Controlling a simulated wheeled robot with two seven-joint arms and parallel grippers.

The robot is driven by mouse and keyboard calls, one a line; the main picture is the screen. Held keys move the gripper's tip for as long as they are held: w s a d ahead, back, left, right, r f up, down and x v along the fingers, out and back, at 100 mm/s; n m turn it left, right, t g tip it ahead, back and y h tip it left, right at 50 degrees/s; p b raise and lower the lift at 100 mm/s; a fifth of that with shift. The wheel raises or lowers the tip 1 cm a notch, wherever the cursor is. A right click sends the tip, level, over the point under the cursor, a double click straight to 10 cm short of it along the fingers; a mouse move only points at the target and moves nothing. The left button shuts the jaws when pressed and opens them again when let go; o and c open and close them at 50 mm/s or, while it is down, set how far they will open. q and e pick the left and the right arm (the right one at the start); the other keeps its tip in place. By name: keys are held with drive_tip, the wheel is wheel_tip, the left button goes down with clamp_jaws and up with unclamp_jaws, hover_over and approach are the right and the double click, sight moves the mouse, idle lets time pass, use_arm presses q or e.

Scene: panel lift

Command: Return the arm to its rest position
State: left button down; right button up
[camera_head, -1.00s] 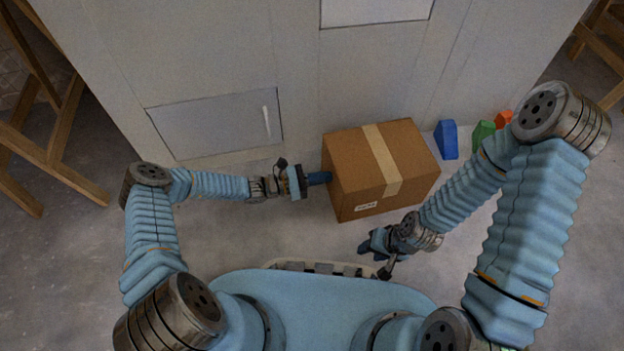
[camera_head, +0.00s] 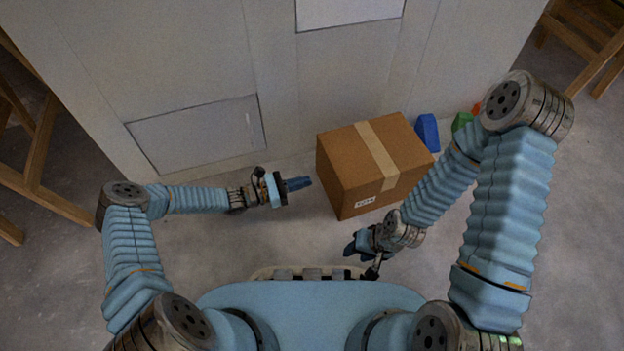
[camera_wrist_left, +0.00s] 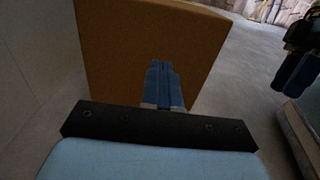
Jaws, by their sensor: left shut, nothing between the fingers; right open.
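My left gripper (camera_head: 298,184) is shut and empty, its blue fingers pointing right toward the cardboard box (camera_head: 350,170). A small gap shows between the fingertips and the box's left side. In the left wrist view the shut fingers (camera_wrist_left: 163,84) stand in front of the brown box face (camera_wrist_left: 120,60). My right gripper (camera_head: 356,246) is open and empty, low in front of the box, close to my base. Its fingers point left. It also shows dark at the right of the left wrist view (camera_wrist_left: 292,68).
A large pale panel wall (camera_head: 200,60) stands behind the box, with a rectangular hatch (camera_head: 195,135). A blue block (camera_head: 428,132), a green block (camera_head: 461,121) and an orange one (camera_head: 477,109) sit right of the box. Wooden trestles (camera_head: 45,140) stand at the sides. The floor left of the box is clear.

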use_arm(q)
drive_tip(key=v, duration=0.8)
drive_tip(key=s+d+f+m+g+y, duration=0.1)
drive_tip(key=s+m+g+y, duration=0.1)
drive_tip(key=s, duration=0.3)
drive_tip(key=s+d+f+m+g+y, duration=0.1)
drive_tip(key=s+m+g+y, duration=0.2)
drive_tip(key=s+m, duration=0.2)
drive_tip(key=s+d+f+m+g+y, duration=0.1)
drive_tip(key=s+f+m+g+y, duration=0.1)
drive_tip(key=s+m+y, duration=0.1)
drive_tip(key=shift+s+d+m+g+p, duration=0.15)
drive_tip(key=shift+s+m+g+p, duration=0.3)
drive_tip(key=shift+s, duration=0.5)
drive_tip(key=s+a+r+m+t+y, duration=0.35)
drive_tip(key=a+r+m+y, duration=0.2)
drive_tip(key=m, duration=0.35)
wheel_tip(320, 180, up, 13)
drive_tip(key=s+d+p, duration=0.1)
drive_tip(key=p, duration=1.3)
drive_tip(key=shift+d, duration=0.2)
drive_tip(key=shift+h, duration=0.25)
